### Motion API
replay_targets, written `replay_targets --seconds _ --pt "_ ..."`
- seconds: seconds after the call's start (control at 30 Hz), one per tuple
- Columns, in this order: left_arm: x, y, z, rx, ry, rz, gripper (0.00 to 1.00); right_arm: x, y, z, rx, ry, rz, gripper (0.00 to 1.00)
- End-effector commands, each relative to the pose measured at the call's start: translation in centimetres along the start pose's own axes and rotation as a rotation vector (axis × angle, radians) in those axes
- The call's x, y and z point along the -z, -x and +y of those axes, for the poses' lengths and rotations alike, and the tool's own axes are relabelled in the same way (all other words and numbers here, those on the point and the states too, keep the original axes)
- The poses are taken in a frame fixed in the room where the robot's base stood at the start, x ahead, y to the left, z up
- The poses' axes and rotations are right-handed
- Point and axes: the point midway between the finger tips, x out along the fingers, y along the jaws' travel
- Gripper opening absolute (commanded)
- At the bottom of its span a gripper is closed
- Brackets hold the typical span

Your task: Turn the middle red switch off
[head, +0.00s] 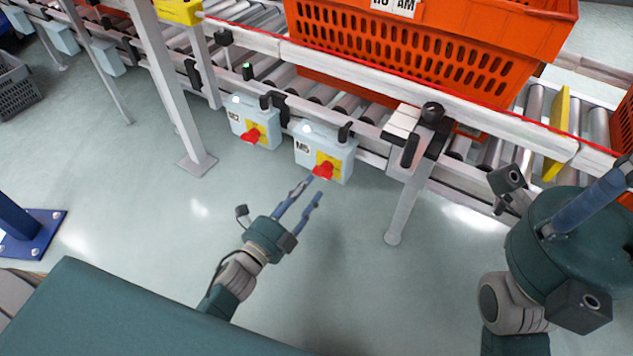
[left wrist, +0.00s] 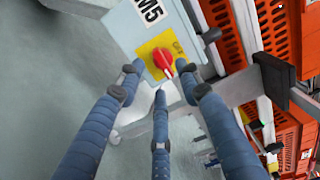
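A pale blue switch box marked M5 (head: 338,155) hangs under the conveyor with a red switch (head: 323,170) on a yellow plate. In the left wrist view, this red switch (left wrist: 163,60) and the M5 box (left wrist: 140,22) are just ahead of my left gripper (left wrist: 160,80). Its three blue fingers are spread, with nothing between them. In the head view my left gripper (head: 312,191) is just below the M5 switch; contact is not clear. A similar M2 box (head: 240,112) with a red switch (head: 252,135) is to its left. My right gripper (head: 606,190) is at the right edge, fingers mostly hidden.
A roller conveyor with a white rail (head: 350,72) runs above the switches and carries orange totes (head: 425,45). Its grey leg (head: 408,205) stands right of M5. More pale blue boxes (head: 107,57) hang at the far left. The floor below the left gripper is clear.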

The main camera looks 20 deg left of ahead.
Motion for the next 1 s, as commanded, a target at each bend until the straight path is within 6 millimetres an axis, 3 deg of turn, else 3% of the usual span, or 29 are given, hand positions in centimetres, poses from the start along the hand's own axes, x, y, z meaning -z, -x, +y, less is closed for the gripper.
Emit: replay_targets --seconds 0.1,0.3,0.67,0.87,1.0 --pt "0.0 -2.3 0.2 0.002 -0.001 0.002 0.35 0.1 -0.1 -0.1 0.009 0.003 0.023 0.00" --pt "0.0 -4.6 0.2 -0.001 0.000 0.000 0.35 0.3 -0.5 -0.2 0.018 0.006 0.043 0.00" --pt "0.0 -5.2 0.1 -0.002 0.002 0.000 0.35 0.3 -0.8 -0.3 0.021 0.007 0.049 0.00" --pt "0.0 -5.2 0.1 -0.002 0.001 0.000 0.00 0.4 -0.8 -0.3 0.021 0.007 0.050 0.00" --pt "0.0 -5.2 0.1 -0.002 0.002 0.000 0.00 0.4 -0.8 -0.3 0.021 0.007 0.050 0.00"
